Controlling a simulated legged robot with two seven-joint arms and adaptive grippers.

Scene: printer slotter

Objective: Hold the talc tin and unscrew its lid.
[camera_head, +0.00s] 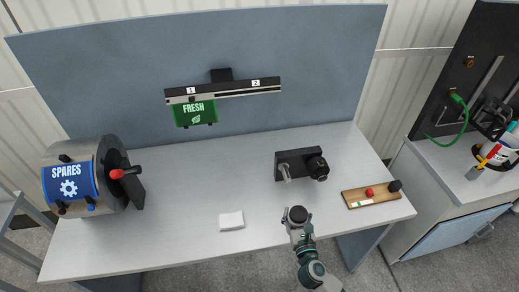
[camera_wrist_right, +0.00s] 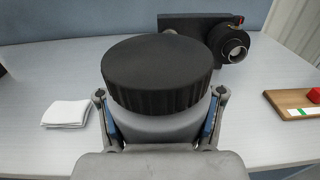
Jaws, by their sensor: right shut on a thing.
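The talc tin shows large in the right wrist view, with a black ribbed lid (camera_wrist_right: 157,75) on top of a pale grey body (camera_wrist_right: 160,127). My right gripper (camera_wrist_right: 160,122) is shut on the tin's body, one finger on each side just below the lid. In the head view the black lid (camera_head: 298,214) shows on top of my right gripper (camera_head: 299,222), near the table's front edge. The lid sits on the tin and looks level. The tin's lower part is hidden by the gripper. My left gripper is in neither view.
A black device (camera_head: 300,164) with a round dark part stands behind the tin. A white folded cloth (camera_head: 231,220) lies to the left. A wooden board (camera_head: 371,197) with a red piece lies to the right. A spares drum (camera_head: 90,180) stands far left. The table's middle is clear.

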